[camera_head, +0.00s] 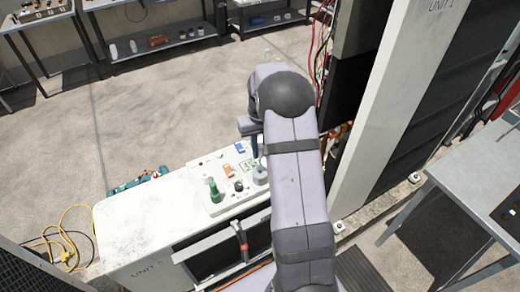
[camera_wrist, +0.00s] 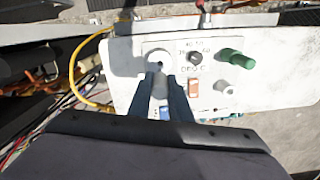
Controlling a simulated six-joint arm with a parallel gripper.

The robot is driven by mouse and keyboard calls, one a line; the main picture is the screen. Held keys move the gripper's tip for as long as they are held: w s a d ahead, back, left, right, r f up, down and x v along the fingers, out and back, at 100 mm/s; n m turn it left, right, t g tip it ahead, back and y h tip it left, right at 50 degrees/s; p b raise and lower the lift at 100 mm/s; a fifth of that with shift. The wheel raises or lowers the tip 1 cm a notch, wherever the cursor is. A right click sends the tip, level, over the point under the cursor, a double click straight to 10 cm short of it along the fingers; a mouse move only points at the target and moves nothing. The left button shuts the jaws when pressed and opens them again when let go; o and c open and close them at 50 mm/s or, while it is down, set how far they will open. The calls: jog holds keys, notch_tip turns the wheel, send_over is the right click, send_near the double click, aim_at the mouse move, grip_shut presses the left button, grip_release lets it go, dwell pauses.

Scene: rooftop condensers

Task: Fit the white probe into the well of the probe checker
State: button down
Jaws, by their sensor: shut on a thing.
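My gripper (camera_wrist: 168,92) is shut on the white probe (camera_wrist: 160,82), a pale piece between the two dark fingers. Most of the probe is hidden by the fingers. In the wrist view the probe's front end overlaps the pale round probe checker (camera_wrist: 155,54); I cannot tell whether it is inside the well or above it. In the head view the checker (camera_head: 261,175) is a short grey cylinder on the white panel, partly beside my arm. My gripper (camera_head: 254,146) shows there only in part, left of my arm, and the probe is hidden.
The white panel (camera_head: 205,208) also carries a green fitting (camera_head: 215,190), a black knob (camera_head: 238,185), an orange switch (camera_head: 240,147) and a blue switch (camera_head: 225,153). A tall condenser cabinet (camera_head: 375,110) stands to the right. A yellow cable (camera_wrist: 78,75) runs beside the panel.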

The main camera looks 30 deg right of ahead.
aim_at(260, 157)
jog(key=shift+f+b, duration=1.6)
jog(key=shift+f, duration=0.35)
jog(key=shift+f+b, duration=1.45)
jog(key=shift+f, duration=1.05)
dwell(1.2)
jog(key=c, duration=1.5)
grip_release()
jog(key=shift+c, duration=0.2)
jog(key=shift+r+b, duration=1.05)
jog(key=shift+r, duration=2.65)
jog(key=shift+w, duration=0.1)
